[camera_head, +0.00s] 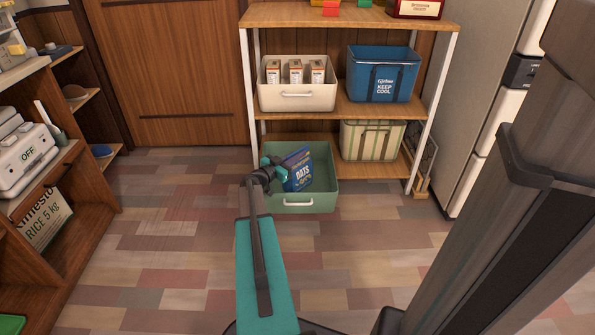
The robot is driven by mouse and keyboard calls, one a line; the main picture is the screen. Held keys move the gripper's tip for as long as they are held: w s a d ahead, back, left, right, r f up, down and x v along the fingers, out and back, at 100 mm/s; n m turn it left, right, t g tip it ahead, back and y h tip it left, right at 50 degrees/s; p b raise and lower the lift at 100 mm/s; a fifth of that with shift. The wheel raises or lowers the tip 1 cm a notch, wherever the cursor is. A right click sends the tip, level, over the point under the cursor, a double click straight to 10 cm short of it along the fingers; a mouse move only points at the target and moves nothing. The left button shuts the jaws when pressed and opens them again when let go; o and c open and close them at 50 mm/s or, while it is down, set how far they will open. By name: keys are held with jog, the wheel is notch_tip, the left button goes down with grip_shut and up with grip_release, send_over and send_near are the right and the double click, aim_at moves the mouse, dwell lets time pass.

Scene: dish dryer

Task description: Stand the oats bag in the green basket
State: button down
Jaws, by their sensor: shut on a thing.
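The oats bag (300,171) is blue with white "OATS" lettering. It is inside the green basket's outline in the head view, a little tilted. The green basket (304,201) sits low at the front of the shelf unit, with its handle toward me. My gripper (275,168) is at the left side of the bag and shut on it. The fingertips are small and partly hidden by the wrist. I cannot tell whether the bag's bottom touches the basket floor.
Above are a cream bin (297,97) with several cartons and a blue cooler bag (382,75). A striped basket (371,142) stands on the lower shelf to the right. A wooden shelf (87,200) stands at left. The floor (180,220) in front is clear.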

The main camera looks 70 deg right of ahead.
aim_at(297, 166)
jog(key=shift+f, duration=0.25)
jog(key=shift+f+b, duration=0.95)
jog(key=shift+f, duration=1.55)
jog(key=shift+f+b, duration=0.15)
jog(key=shift+b, duration=0.15)
jog(key=c, duration=1.9)
grip_release()
jog(key=shift+c, duration=0.2)
jog(key=shift+p, duration=0.3)
jog(key=shift+w+a, duration=0.15)
jog(key=shift+a, duration=0.1)
jog(key=p+v, duration=0.3)
jog(key=v, duration=0.8)
jog(key=shift+a, duration=0.25)
